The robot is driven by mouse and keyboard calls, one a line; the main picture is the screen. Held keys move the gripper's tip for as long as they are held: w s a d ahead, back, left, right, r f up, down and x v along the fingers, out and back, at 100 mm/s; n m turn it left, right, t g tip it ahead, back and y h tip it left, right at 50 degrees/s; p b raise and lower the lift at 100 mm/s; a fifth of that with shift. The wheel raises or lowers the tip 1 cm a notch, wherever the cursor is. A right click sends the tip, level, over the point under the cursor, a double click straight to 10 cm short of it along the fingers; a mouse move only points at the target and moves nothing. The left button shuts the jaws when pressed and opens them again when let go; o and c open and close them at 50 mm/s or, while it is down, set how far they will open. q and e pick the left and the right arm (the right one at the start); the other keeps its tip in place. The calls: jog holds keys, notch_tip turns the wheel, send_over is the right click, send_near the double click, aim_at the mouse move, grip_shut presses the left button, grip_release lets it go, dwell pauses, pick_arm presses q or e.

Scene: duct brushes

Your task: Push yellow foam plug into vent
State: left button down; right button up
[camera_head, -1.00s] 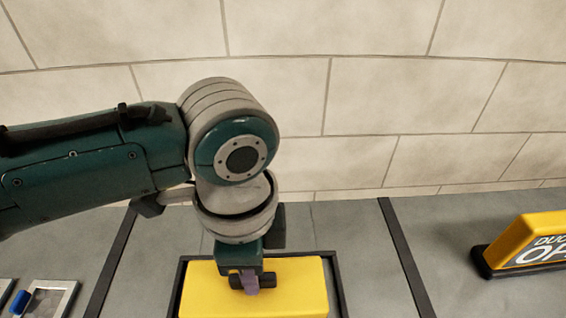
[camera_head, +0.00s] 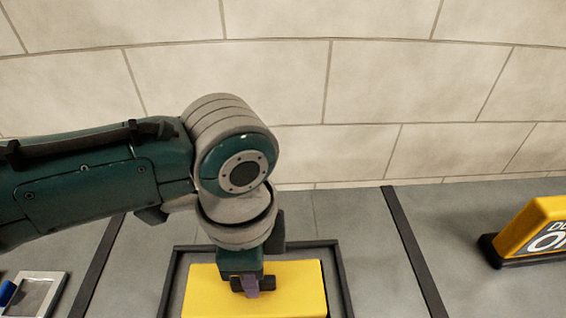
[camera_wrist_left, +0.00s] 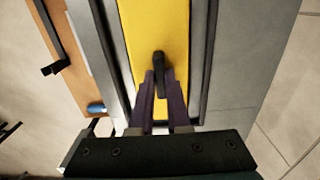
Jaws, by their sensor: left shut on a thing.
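The yellow foam plug (camera_head: 205,292) is a yellow block inside the outline of the dark rectangular vent frame (camera_head: 342,285) at the bottom of the head view. A dark gap shows along its back and right edges. My left gripper (camera_head: 250,285) points down over the plug, shut on the black handle on its top. The left wrist view shows the purple fingers (camera_wrist_left: 160,88) on either side of the black handle (camera_wrist_left: 159,62), with the yellow plug (camera_wrist_left: 152,18) beneath. The plug's near edge and its depth in the vent are hidden. My right gripper is not in view.
A yellow and black sign (camera_head: 535,228) stands on the grey surface at the right. A light-framed tray (camera_head: 50,290) with a blue item lies at the lower left. Dark strips cross the grey surface. A tiled wall (camera_head: 400,80) rises behind.

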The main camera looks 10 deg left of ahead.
pick_arm(q)
jog(key=c, duration=0.8)
grip_release()
